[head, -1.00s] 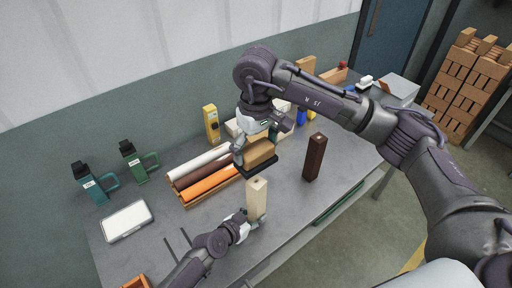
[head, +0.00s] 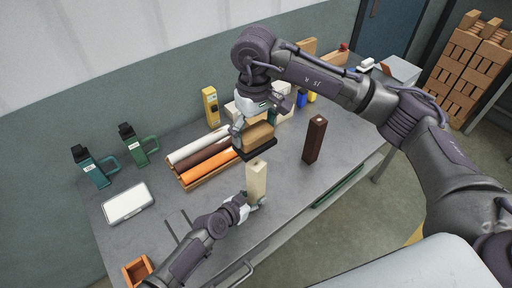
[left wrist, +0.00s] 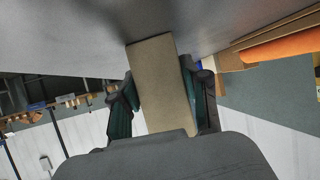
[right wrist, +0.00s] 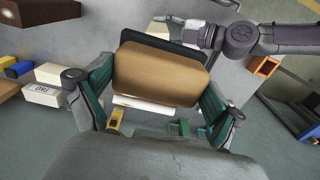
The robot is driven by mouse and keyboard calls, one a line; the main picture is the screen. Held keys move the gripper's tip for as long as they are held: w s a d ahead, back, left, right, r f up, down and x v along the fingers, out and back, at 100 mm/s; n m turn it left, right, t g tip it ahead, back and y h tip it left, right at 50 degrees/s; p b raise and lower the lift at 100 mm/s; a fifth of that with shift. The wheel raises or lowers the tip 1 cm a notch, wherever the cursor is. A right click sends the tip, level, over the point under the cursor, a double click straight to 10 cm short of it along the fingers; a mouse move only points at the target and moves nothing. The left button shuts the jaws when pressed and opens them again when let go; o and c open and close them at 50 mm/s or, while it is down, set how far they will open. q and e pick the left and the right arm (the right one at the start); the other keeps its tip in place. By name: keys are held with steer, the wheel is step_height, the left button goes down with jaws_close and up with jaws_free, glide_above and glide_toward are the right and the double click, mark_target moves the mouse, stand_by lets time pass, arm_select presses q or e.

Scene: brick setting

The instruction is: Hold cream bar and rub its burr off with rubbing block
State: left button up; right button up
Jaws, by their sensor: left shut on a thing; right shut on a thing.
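The cream bar (head: 257,182) stands upright near the table's front edge. My left gripper (head: 250,201) is shut around its lower part; the left wrist view shows the bar (left wrist: 163,85) between both fingers. The rubbing block (head: 259,134), tan with a dark pad (head: 257,153) underneath, is in my right gripper (head: 252,122), just above and behind the bar's top. Whether the pad touches the bar cannot be told. The right wrist view shows the block (right wrist: 160,75) between the fingers and covering most of the bar. No burr can be made out.
A dark brown bar (head: 315,140) stands upright to the right. A tray of coloured rolls (head: 205,166) lies behind and left. The table's front right is clear.

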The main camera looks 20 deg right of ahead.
steer(key=shift+s+a, duration=0.35)
steer(key=shift+a, duration=0.3)
steer(key=shift+f, duration=3.4)
steer(key=shift+w+d+f, duration=0.25)
steer(key=shift+d+f, duration=0.15)
steer(key=shift+f, duration=0.25)
steer(key=shift+c, duration=0.4)
steer(key=shift+w+d, duration=0.4)
steer(key=shift+d, duration=0.25)
steer(key=shift+w+d, duration=0.4)
steer(key=shift+d, duration=0.2)
steer(key=shift+s+a, duration=0.55)
steer(key=shift+a, duration=0.3)
steer(key=shift+s+a, duration=0.55)
steer(key=shift+a, duration=0.3)
steer(key=shift+r, duration=4.1)
steer(key=shift+f, duration=0.1)
